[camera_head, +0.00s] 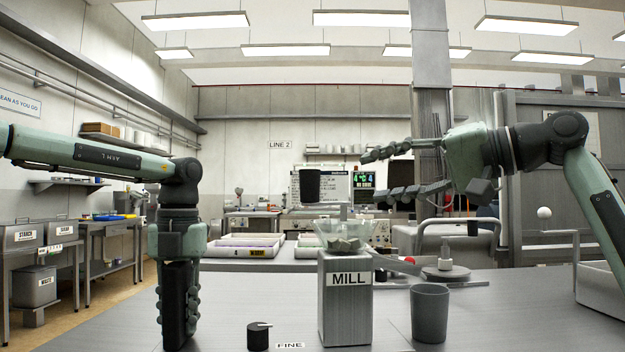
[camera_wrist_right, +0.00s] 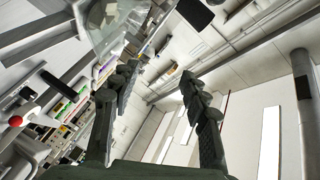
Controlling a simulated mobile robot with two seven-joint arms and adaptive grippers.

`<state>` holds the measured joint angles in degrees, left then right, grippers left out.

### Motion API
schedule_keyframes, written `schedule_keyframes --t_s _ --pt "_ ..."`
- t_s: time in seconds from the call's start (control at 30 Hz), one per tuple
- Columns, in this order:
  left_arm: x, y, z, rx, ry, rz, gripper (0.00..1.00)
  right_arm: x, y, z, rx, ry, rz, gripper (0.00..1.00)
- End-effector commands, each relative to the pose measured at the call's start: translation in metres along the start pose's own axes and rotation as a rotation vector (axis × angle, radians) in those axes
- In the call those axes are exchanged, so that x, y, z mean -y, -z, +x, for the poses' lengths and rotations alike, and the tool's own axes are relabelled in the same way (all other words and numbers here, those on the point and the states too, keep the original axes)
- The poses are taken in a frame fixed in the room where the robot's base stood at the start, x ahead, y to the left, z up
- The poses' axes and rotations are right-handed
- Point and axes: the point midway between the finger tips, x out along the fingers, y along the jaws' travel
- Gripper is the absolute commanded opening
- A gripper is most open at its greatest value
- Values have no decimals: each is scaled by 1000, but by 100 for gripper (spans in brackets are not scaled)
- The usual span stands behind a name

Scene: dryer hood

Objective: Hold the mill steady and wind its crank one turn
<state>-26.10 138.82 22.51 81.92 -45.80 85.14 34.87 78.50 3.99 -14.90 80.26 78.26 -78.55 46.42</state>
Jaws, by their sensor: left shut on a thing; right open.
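The mill (camera_head: 345,325) is a grey box labelled MILL, upright on the metal table, with a clear hopper (camera_head: 328,228) of pale chunks on top. Its crank arm (camera_head: 322,205) reaches left above the hopper to an upright black grip (camera_head: 311,186). My left gripper (camera_head: 177,345) points down, left of the mill and apart from it.
A grey cup (camera_head: 430,315) stands right of the mill, with a round metal piece with a knob (camera_head: 445,272) behind it. A dark knob (camera_head: 258,337) and a FINE label (camera_head: 290,346) are at the front. Trays (camera_head: 250,252) stand behind.

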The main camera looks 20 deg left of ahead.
Motion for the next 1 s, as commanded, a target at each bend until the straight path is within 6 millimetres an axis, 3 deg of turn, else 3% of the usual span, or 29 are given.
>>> schedule_keyframes --t_s 0.03,0.3,0.5,0.73,1.0 --pt "-2 2 8 -14 -7 0 0 4 -10 -5 -49 -46 -132 47" --pt "-2 2 8 -14 -7 0 0 31 -70 -21 -255 -220 -784 47" --pt "-2 2 8 -14 -8 0 0 44 -109 -28 -320 -256 -1049 47" --pt "-2 2 8 -14 -8 0 0 47 -115 -18 -334 -261 -1113 47" --pt "-2 2 8 -14 -8 0 0 45 -94 30 -332 -260 -1109 47"
